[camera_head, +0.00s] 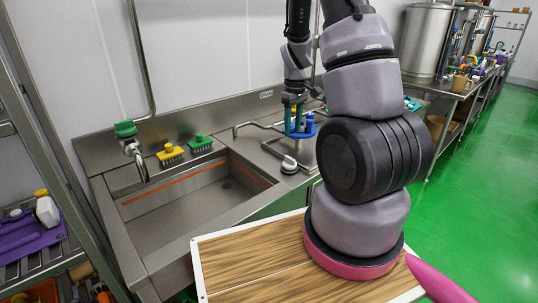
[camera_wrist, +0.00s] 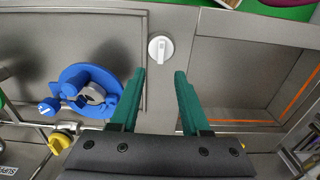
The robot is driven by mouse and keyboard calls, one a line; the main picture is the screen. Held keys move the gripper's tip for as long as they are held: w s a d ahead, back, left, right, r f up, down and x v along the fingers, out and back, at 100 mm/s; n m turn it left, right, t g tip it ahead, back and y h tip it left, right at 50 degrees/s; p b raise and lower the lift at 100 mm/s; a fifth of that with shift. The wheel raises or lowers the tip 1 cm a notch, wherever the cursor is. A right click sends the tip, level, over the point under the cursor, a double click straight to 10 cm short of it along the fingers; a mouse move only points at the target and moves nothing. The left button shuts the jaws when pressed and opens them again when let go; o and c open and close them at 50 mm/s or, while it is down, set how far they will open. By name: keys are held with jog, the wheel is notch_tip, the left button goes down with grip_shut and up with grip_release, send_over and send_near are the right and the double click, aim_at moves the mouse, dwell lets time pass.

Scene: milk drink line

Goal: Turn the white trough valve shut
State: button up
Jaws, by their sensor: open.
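The white trough valve (camera_head: 289,164) is a small round knob with a raised handle bar. It sits on the steel strip just right of the trough in the head view. In the wrist view the valve (camera_wrist: 160,49) lies beyond my fingertips, roughly centred between them, with its handle pointing along the view's vertical. My gripper (camera_wrist: 160,73) has two green fingers spread apart with nothing between them. The gap in height to the valve is hard to judge.
The blue holder (camera_wrist: 88,92) stands left of my fingers in the wrist view, near a yellow knob (camera_wrist: 60,140). The empty steel trough (camera_head: 195,195) has a tap (camera_head: 132,150) at its left. Yellow (camera_head: 171,153) and green (camera_head: 200,142) brushes lie on its back ledge.

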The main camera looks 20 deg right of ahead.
aim_at(290, 157)
jog(key=f, duration=1.1)
jog(key=shift+w+a+f, duration=0.1)
jog(key=shift+a+f, duration=0.1)
jog(key=shift+a, duration=0.05)
grip_shut()
